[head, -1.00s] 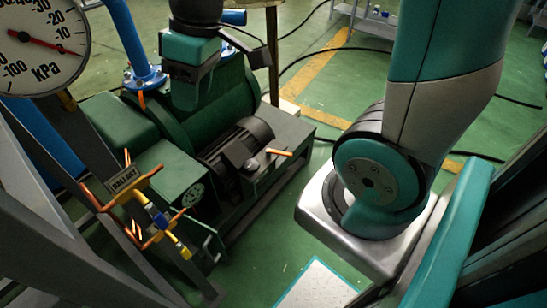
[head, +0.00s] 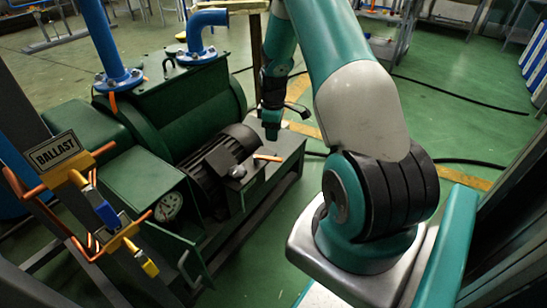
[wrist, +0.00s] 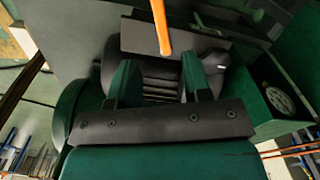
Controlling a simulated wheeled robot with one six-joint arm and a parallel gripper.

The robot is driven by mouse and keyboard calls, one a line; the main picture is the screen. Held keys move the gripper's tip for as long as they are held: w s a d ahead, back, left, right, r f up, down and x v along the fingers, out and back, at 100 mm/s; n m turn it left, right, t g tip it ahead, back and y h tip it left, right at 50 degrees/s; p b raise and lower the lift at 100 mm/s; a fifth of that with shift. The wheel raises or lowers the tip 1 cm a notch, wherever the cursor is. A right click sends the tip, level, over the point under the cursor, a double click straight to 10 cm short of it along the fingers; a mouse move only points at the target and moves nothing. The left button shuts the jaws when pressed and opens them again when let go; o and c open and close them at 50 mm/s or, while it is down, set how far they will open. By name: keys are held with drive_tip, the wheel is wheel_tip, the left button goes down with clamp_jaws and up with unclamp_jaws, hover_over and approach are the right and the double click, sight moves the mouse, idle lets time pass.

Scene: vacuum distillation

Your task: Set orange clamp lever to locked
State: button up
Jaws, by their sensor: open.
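An orange lever (head: 267,157) sticks out beside the black motor on the green pump unit in the head view. In the wrist view the orange lever (wrist: 161,28) points down from the top edge, in line with the gap between my fingers. My gripper (wrist: 159,68) is open, its two green fingers apart with nothing between them. In the head view my gripper (head: 271,133) hangs just above the lever, seemingly apart from it. A second, short orange piece (head: 112,103) sits below the blue pipe flange. I cannot tell whether the lever is locked.
The black ribbed motor (head: 215,160) and green pump body (head: 190,115) lie left of my gripper. A BALLAST sign (head: 58,152) and copper piping with a blue-handled valve (head: 105,212) stand at the left. Green floor is open at the right, crossed by black cables.

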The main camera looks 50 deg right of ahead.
sight(273, 158)
wheel_tip(273, 158, down, 11)
drive_tip(key=shift+r+b, duration=0.15)
drive_tip(key=shift+b, duration=0.5)
clamp_jaws()
